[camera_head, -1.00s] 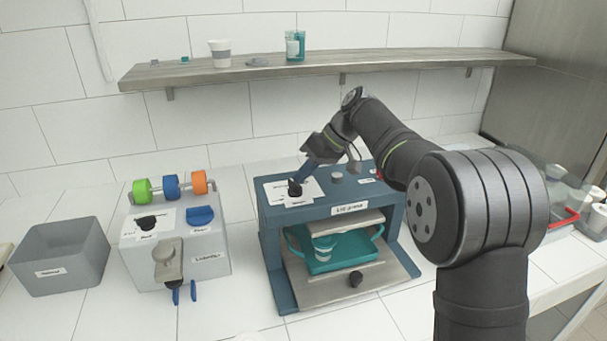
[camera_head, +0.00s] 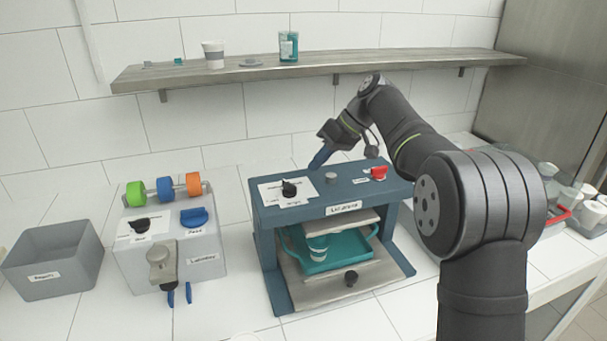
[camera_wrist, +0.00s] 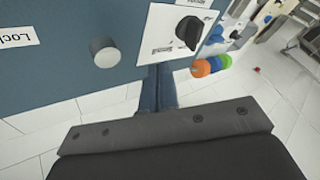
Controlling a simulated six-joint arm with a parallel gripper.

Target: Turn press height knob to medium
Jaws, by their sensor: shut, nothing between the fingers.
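The lid press (camera_head: 343,208) is a blue frame standing on the white counter. Its black press height knob (camera_head: 289,188) sits on a white label plate at the left of the press top. The knob also shows in the wrist view (camera_wrist: 189,31), where the small print is too blurred to read its setting. My gripper (camera_head: 317,166) is shut and empty, behind and to the right of the knob, apart from it. In the wrist view its blue fingers (camera_wrist: 156,88) lie together beside the plate's edge.
A silver button (camera_head: 331,178) and a red switch (camera_head: 379,173) are also on the press top. A teal tray (camera_head: 325,262) with a cup is inside the press. A labeller (camera_head: 175,262) with coloured rolls and a grey bin (camera_head: 55,262) stand left. A shelf (camera_head: 330,67) hangs above.

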